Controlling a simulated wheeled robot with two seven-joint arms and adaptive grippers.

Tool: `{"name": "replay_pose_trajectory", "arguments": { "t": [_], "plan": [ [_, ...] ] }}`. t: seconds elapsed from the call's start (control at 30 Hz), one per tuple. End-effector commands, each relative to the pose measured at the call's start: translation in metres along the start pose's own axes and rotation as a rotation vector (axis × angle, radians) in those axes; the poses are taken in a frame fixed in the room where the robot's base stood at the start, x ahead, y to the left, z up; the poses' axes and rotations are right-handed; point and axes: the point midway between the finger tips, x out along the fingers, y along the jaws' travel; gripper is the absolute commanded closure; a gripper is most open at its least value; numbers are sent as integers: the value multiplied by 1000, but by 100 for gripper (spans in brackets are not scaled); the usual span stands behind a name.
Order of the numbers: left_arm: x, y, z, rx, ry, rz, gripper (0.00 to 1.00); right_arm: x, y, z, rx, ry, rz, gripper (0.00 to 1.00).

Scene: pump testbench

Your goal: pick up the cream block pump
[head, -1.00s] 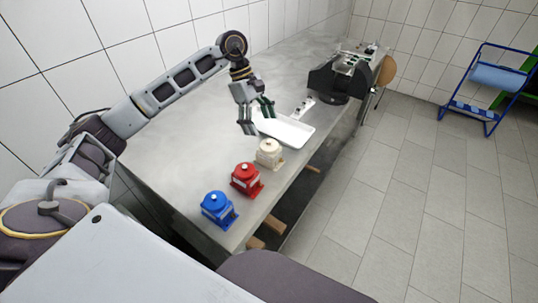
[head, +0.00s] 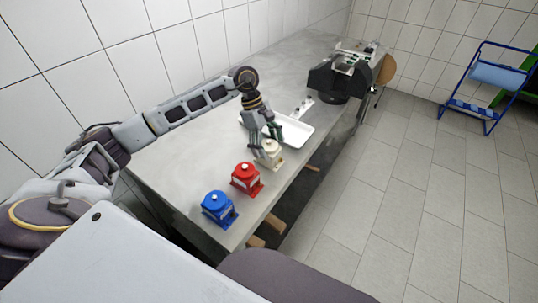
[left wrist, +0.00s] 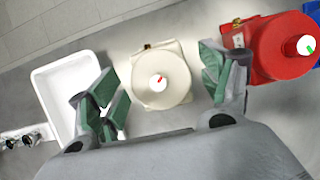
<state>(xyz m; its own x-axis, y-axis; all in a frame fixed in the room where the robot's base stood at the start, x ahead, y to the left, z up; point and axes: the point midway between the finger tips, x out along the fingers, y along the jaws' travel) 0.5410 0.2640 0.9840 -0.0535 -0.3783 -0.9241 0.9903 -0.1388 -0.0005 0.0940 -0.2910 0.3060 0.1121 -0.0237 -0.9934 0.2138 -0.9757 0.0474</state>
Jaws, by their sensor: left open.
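The cream block pump (head: 272,158) stands on the grey bench, third in the row beside the red pump. In the left wrist view the cream pump (left wrist: 160,82) lies between the green-padded fingers. My left gripper (head: 268,146) is open over the cream pump, its fingers pointing down around the pump's top in the head view. In the left wrist view the fingers of the gripper (left wrist: 163,95) sit on either side of the pump, with gaps visible. The fingers partly hide the pump in the head view. My right gripper is not seen.
The red pump (head: 246,179) stands close to the cream one, with the blue pump (head: 218,208) nearer the front. A white tray (head: 300,131) lies behind the cream pump. A dark machine (head: 337,82) stands farther along the bench (head: 172,163), whose left part is clear.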

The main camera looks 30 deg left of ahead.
Motion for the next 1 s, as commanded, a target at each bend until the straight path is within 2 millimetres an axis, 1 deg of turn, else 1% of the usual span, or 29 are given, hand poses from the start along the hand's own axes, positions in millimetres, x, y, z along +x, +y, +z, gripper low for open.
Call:
{"name": "replay_pose_trajectory", "arguments": {
  "t": [0.07,0.2,0.43,0.6,0.73,0.9,1.0],
  "plan": [
    [1,0,0,0,0,0,21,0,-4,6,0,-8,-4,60],
    [0,0,0,0,0,0,21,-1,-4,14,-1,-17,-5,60],
    [5,0,0,0,-1,-1,21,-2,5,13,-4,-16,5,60],
    [20,-1,-2,-1,-1,-2,21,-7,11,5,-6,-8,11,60],
    [35,-1,-2,-1,-3,-2,21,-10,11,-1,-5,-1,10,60],
    [49,0,-3,0,-1,0,21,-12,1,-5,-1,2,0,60],
    [52,0,-3,0,-1,0,21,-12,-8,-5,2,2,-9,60]
  ]
}}
